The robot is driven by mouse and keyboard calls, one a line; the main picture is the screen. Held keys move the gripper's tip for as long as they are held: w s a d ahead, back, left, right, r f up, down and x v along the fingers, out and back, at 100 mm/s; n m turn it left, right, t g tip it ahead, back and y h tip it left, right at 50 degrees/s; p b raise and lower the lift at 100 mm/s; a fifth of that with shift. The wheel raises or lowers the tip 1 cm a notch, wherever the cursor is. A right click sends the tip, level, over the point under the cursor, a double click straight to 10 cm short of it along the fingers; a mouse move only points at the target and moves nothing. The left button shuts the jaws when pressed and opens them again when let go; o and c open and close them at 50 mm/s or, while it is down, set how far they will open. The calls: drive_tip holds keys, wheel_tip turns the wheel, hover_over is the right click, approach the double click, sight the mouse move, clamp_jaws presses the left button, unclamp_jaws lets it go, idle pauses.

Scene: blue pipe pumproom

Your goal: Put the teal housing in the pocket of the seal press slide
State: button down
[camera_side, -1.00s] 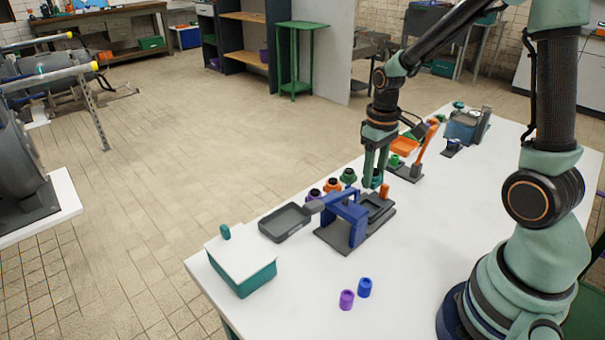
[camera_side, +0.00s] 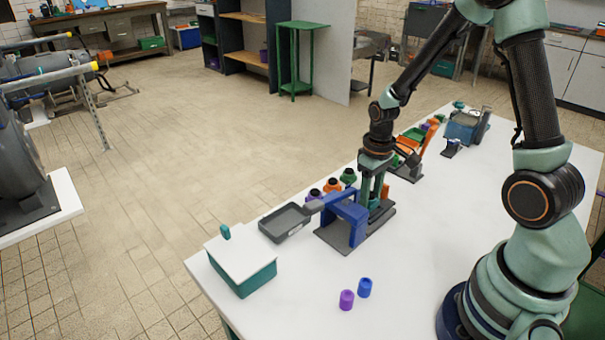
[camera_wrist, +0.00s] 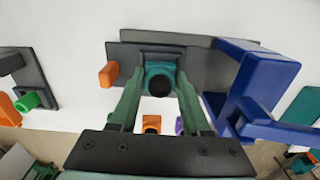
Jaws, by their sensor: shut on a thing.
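The teal housing (camera_wrist: 160,68), a short cup with a dark round opening, is held between the green fingers of my gripper (camera_wrist: 161,80). In the side view my gripper (camera_side: 375,203) points down over the seal press slide, with a little of the housing (camera_side: 374,204) showing at its tips. The dark grey slide (camera_wrist: 122,58) with an orange knob (camera_wrist: 108,75) lies under and around the housing in the wrist view. The blue press frame (camera_side: 346,216) stands beside it. The fingers hide the pocket, so I cannot tell whether the housing is seated or just above it.
A grey tray (camera_side: 286,236) and a white-lidded teal box (camera_side: 242,274) stand to the left. Several coloured parts line the back edge, including an orange one (camera_side: 332,184).

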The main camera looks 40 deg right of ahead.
sight(371, 194)
drive_tip(key=shift+f, duration=0.45)
drive_tip(key=shift+c, duration=1.8)
unclamp_jaws()
drive_tip(key=shift+f, duration=0.1)
wheel_tip(371, 194, up, 14)
drive_tip(key=f, duration=0.1)
drive_tip(key=s+a+r+t, duration=0.5)
drive_tip(key=a+r, duration=0.5)
drive_tip(key=shift+s+t, duration=0.15)
drive_tip(key=shift+t, duration=0.15)
